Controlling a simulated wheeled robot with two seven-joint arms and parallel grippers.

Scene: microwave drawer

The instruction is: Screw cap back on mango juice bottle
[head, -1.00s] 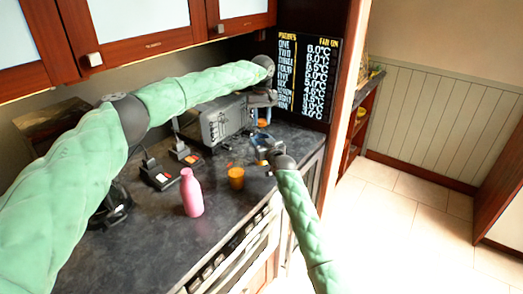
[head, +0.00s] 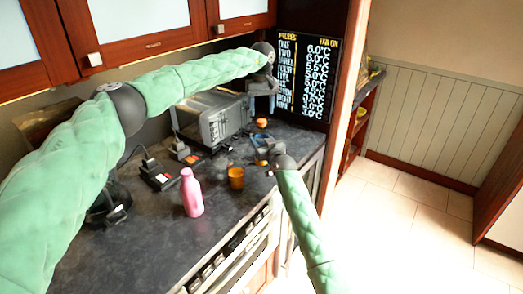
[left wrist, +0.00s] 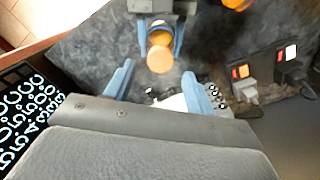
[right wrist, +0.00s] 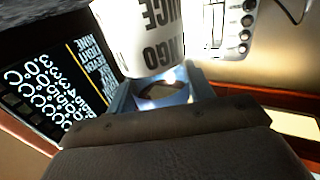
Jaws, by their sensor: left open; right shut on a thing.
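My right gripper (head: 262,149) is shut on the mango juice bottle, whose white label with dark upside-down lettering (right wrist: 145,38) fills the fingertips in the right wrist view. The left wrist view shows the right gripper's blue fingers (left wrist: 160,38) at the top. A round orange piece (left wrist: 160,60), perhaps the cap, is at those fingertips. An orange piece (head: 262,123) also shows below my left gripper in the head view. I cannot tell whether the cap sits on the bottle. My left gripper (head: 270,103) is open and empty above it; its spread fingers (left wrist: 158,88) show in its wrist view.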

